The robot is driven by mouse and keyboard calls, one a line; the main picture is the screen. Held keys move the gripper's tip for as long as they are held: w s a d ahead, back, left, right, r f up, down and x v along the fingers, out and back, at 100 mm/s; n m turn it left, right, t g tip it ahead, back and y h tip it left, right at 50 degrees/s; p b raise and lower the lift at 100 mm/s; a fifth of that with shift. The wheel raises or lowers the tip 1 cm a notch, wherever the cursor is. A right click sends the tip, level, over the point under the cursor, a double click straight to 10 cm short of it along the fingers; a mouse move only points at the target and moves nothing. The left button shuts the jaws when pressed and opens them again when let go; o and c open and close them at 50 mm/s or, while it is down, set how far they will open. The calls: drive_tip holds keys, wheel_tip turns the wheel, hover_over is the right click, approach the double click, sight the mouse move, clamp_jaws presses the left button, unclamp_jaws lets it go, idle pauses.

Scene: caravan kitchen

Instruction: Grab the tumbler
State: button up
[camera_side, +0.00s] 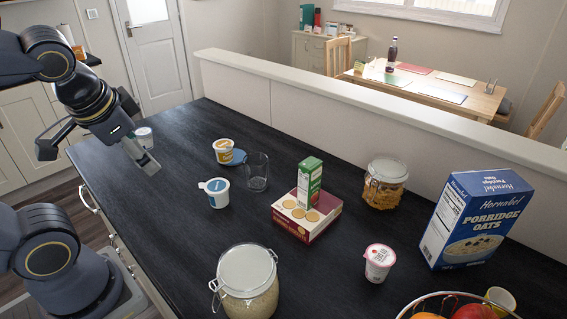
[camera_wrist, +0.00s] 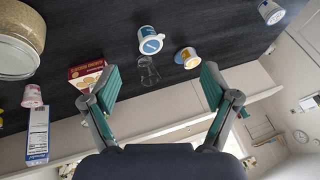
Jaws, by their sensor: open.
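The tumbler (camera_side: 257,172) is a clear, empty glass standing upright on the dark worktop, between two small pots and a box. It also shows in the wrist view (camera_wrist: 148,71), above the gap between my fingers. My gripper (camera_side: 95,150) is at the left edge of the worktop, well to the left of the tumbler and above the surface. In the wrist view my gripper (camera_wrist: 157,88) has its two green-padded fingers spread wide with nothing between them.
A large jar (camera_side: 246,285) is in front.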

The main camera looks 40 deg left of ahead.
drive_tip(key=w+a+r+m+g+y, duration=0.1)
drive_tip(key=a+m+g+y, duration=0.1)
drive_tip(key=a+y, duration=0.3)
drive_tip(key=w+a+r+m+g+y, duration=0.1)
drive_tip(key=a+r+m+y, duration=0.15)
drive_tip(key=a, duration=0.55)
drive_tip(key=w+a+r+m+t+y, duration=0.2)
drive_tip(key=w+m+y, duration=0.25)
drive_tip(key=w, duration=0.25)
drive_tip(key=m+t+h, duration=0.7)
drive_tip(key=m+t, duration=0.6)
drive_tip(key=m, duration=0.8)
hover_over(252, 178)
drive_tip(key=x, duration=0.3)
wheel_tip(252, 178, down, 20)
wheel_tip(252, 178, down, 6)
drive_tip(key=shift+s+f, duration=0.1)
drive_tip(key=shift+s, duration=0.1)
drive_tip(key=shift+x, duration=1.25)
drive_tip(key=shift+w, duration=0.25)
